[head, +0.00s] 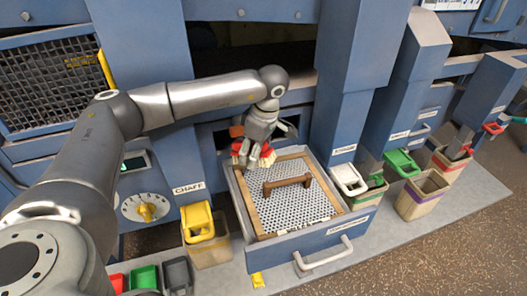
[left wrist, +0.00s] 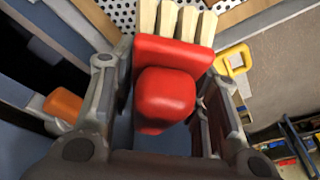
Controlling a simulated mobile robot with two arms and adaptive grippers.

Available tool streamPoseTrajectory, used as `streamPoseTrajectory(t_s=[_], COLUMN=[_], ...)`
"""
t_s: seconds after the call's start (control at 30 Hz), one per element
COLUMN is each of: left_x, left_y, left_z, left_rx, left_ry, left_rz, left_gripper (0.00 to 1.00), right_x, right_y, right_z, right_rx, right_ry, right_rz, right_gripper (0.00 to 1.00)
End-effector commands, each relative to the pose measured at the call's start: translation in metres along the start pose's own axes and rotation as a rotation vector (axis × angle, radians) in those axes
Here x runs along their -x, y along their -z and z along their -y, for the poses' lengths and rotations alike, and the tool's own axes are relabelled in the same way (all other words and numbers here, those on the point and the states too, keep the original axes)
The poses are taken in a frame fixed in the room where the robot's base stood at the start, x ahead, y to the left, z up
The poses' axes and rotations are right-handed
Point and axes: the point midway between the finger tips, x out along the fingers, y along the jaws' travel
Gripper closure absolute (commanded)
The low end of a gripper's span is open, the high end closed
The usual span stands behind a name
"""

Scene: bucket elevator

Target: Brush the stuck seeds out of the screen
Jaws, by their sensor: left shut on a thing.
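The screen (head: 285,215) is a perforated metal sheet in a wooden frame, with a brown wooden handle (head: 287,185) across it. It lies in an open blue drawer (head: 305,243). My left gripper (head: 252,157) is over the drawer's back left corner, shut on a red brush (head: 266,158) with pale bristles. In the left wrist view the brush (left wrist: 165,95) sits between the fingers, with its bristles toward the perforated sheet (left wrist: 120,12). I cannot tell whether the bristles touch the screen. No single seeds can be made out. My right gripper is not in view.
A yellow-lidded chaff bin (head: 203,240) stands left of the drawer. Bins with white (head: 349,178) and green (head: 402,162) lids stand to the right. A blue post (head: 350,90) rises behind the drawer. The drawer's metal pull (head: 323,259) faces the front.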

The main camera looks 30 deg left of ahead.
Motion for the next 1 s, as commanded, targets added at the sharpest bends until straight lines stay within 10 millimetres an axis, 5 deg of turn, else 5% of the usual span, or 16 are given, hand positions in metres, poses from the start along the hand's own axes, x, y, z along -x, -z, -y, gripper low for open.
streamPoseTrajectory(t_s=[0.47,1.0], left_x=[0.003,0.057], left_y=[0.007,0.014], left_z=[0.002,0.001], left_rx=[0.009,0.008], left_ry=[0.0,-0.006], left_rz=[0.0,0.002], left_gripper=[0.96,0.96], right_x=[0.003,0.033], right_y=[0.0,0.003], right_z=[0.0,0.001], right_rx=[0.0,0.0], right_ry=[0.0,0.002], right_rz=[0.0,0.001], right_gripper=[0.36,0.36])
